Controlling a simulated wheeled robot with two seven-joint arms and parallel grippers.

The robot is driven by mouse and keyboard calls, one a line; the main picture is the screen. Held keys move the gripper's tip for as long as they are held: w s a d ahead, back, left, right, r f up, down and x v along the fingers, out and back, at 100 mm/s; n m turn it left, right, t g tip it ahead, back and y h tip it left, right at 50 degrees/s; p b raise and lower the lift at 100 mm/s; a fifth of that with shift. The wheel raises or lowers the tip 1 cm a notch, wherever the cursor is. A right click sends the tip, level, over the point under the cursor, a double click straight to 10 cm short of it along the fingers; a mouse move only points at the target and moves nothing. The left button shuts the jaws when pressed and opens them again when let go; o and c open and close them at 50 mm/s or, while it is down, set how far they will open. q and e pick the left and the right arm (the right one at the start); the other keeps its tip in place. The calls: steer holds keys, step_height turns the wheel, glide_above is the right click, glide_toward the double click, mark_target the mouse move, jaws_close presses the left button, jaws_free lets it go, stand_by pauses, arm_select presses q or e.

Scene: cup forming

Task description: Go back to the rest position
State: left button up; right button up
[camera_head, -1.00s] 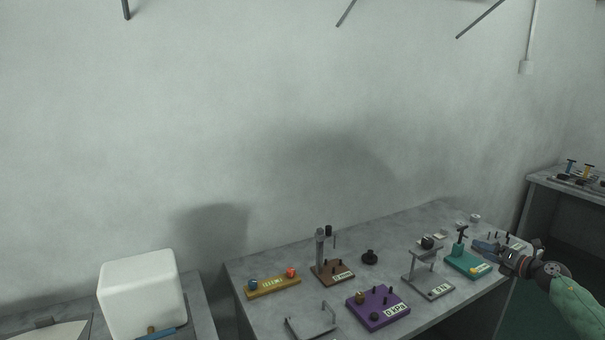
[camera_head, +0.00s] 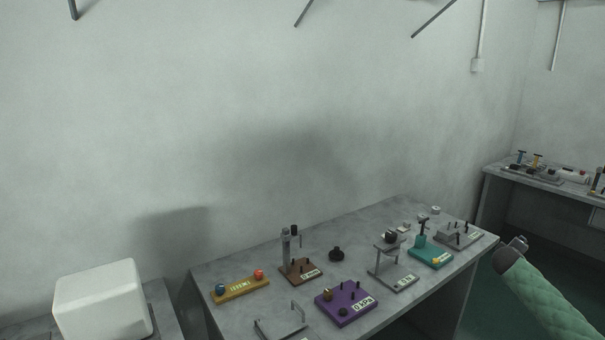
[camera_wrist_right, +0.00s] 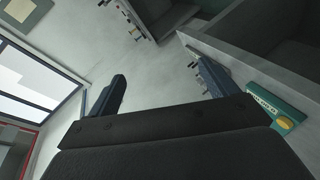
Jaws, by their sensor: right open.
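My right arm in its green sleeve comes in at the lower right of the head view. Its wrist end (camera_head: 512,250) is off the right end of the grey table (camera_head: 378,222), and the fingers are barely seen there. In the right wrist view my right gripper (camera_wrist_right: 163,85) has its two dark fingers wide apart with nothing between them. My left gripper is in no view.
On the table stand a yellow block (camera_head: 240,289), a brown stand (camera_head: 300,270), a purple base (camera_head: 346,303), a grey stand (camera_head: 393,276), a teal stand (camera_head: 431,256) and a grey base (camera_head: 458,236). A white box (camera_head: 102,300) is at left. Another table (camera_head: 497,171) stands right.

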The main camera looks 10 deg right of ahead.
steer(key=s+f+m+g+y, duration=0.2)
steer(key=s+f+m+g, duration=0.1)
steer(key=s+f+g, duration=0.15)
steer(key=s+a+f+n+y, duration=0.15)
steer(key=s+a+f, duration=0.25)
steer(key=a+f, duration=0.7)
steer(key=s+a+f+y, duration=0.2)
steer(key=s+a+f, duration=0.3)
steer(key=a+f, duration=0.55)
steer(key=s+a+f+n+y, duration=0.1)
steer(key=s+a+f, duration=0.3)
steer(key=a+f, duration=0.65)
steer(key=s+a+f+g+y, duration=0.15)
steer(key=s+a+f, duration=0.25)
steer(key=s+a, duration=0.45)
steer(key=s+a+f+y, duration=0.2)
steer(key=s+a+f, duration=0.3)
steer(key=a, duration=0.7)
steer(key=s+a+g+y, duration=0.1)
steer(key=s+a+y, duration=0.1)
steer(key=s+a, duration=1.2)
steer(key=a, duration=0.4)
steer(key=shift+s+r+y, duration=0.15)
steer(key=shift+s+y, duration=0.1)
steer(key=shift+y, duration=0.05)
